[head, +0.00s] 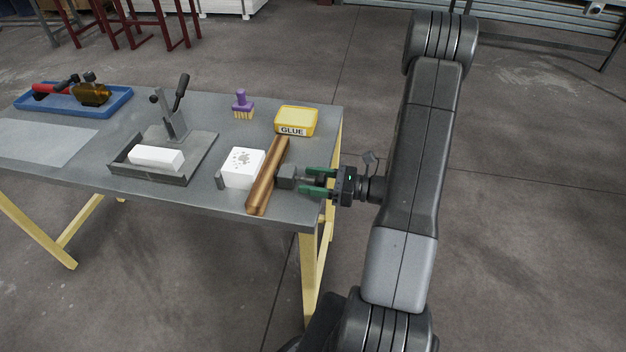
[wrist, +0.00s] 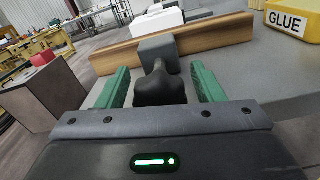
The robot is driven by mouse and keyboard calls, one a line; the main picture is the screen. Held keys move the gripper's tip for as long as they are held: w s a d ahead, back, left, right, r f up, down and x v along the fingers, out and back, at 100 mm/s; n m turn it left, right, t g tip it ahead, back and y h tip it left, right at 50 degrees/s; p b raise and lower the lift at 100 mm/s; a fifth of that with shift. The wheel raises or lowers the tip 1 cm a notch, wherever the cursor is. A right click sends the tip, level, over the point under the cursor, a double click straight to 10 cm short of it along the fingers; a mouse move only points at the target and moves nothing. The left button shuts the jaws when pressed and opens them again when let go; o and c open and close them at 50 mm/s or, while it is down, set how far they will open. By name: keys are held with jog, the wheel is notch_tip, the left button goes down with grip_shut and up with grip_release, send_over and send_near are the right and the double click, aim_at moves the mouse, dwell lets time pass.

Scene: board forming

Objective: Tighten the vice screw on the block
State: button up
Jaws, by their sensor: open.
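The vice screw's dark knob (wrist: 160,88) lies between my green fingers in the wrist view, with a gap on both sides. Its shaft runs to a grey vice block (head: 287,177), which also shows in the wrist view (wrist: 158,50). The block is against a long brown wooden bar (head: 267,178). A white block (head: 241,168) with a grey pattern on top is on the bar's other side, with a small grey piece (head: 220,180) at its left. My gripper (head: 305,180) is open at the table's right edge, around the knob; the fingers mostly hide the knob in the head view.
A yellow glue box (head: 296,121) and a purple brush (head: 242,105) stand behind the bar. A clamp fixture (head: 190,165) with a white bar (head: 156,157) is left. A blue tray (head: 112,109) holds tools.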

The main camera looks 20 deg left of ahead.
jog(key=v, duration=1.3)
jog(key=shift+w+d+b, duration=0.15)
jog(key=shift+d+b, duration=0.15)
jog(key=shift+b, duration=0.15)
jog(key=p+x, duration=0.1)
jog(key=x, duration=1.2)
jog(key=shift+s+a, duration=0.2)
jog(key=shift+a, duration=0.15)
jog(key=shift+a+f, duration=0.1)
jog(key=shift+n+b, duration=0.4)
jog(key=shift+n, duration=0.1)
jog(key=shift+r, duration=0.2)
